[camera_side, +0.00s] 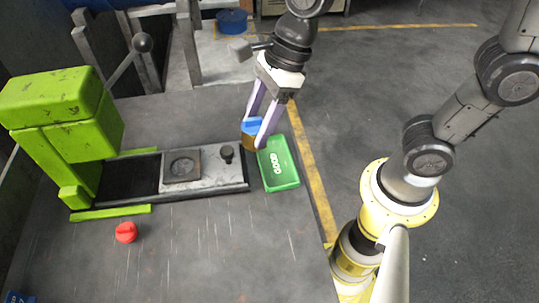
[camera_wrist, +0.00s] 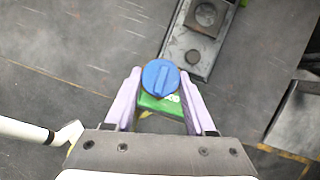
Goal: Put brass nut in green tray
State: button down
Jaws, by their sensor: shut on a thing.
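My gripper (camera_side: 254,136) points down with its two pale purple fingers shut on the brass nut (camera_side: 250,143). The nut shows a brown-gold side and carries a blue knob (camera_side: 251,125) on top. In the wrist view, the round blue knob with its raised ridge (camera_wrist: 160,78) sits between the fingertips and hides the brass part. The green tray (camera_side: 288,181) lies on the table near its right edge. The nut appears over or beside the tray's far left corner; its exact height cannot be told. Part of the tray (camera_wrist: 148,102) shows beneath the knob in the wrist view.
Left of the tray is a grey press bed with a square die (camera_side: 182,166) and a dark knob (camera_side: 227,153). The green press (camera_side: 65,125) stands at its far left. A red knob (camera_side: 125,232) lies at the front left. The table's front middle is clear.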

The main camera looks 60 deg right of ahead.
jog(key=s+d+m, duration=0.1)
jog(key=s+d, duration=0.8)
jog(key=s, duration=0.6)
jog(key=m, duration=0.2)
send_near(274, 177)
jog(key=shift+w+a+f+t, duration=0.1)
jog(key=shift+a+f+t, duration=0.1)
jog(key=shift+a, duration=0.2)
jog(key=shift+w+a+f+t, duration=0.15)
jog(key=shift+a+f+t, duration=0.05)
jog(key=shift+a, duration=0.2)
jog(key=shift+w+a+f, duration=0.1)
jog(key=shift+w+f, duration=0.1)
jog(key=shift+f, duration=1.55)
jog(key=shift+f, duration=0.2)
jog(key=c, duration=0.5)
grip_release()
jog(key=shift+n, duration=0.3)
